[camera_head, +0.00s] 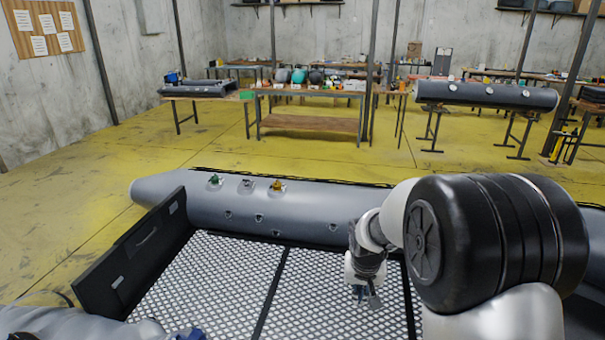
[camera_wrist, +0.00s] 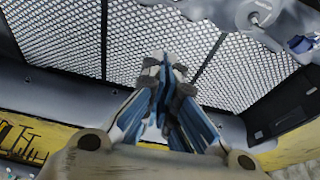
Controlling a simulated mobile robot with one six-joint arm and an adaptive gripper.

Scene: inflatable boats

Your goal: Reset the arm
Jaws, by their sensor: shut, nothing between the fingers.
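My gripper (camera_head: 372,298) hangs at the end of my arm above the patterned floor of a grey inflatable boat (camera_head: 325,212). In the wrist view my gripper (camera_wrist: 165,75) is shut, with its blue-lined fingers together and nothing between them. The boat's floor (camera_wrist: 60,35) lies beyond the fingertips there. My arm's large black and white joint hides part of the boat at the right of the head view.
Valves with green (camera_head: 215,180) and yellow (camera_head: 278,186) parts sit on the far tube. A black transom board (camera_head: 135,245) stands at the boat's left end. Workbenches (camera_head: 310,124) and another grey tube (camera_head: 485,94) on stands are farther back. Yellow floor between is clear.

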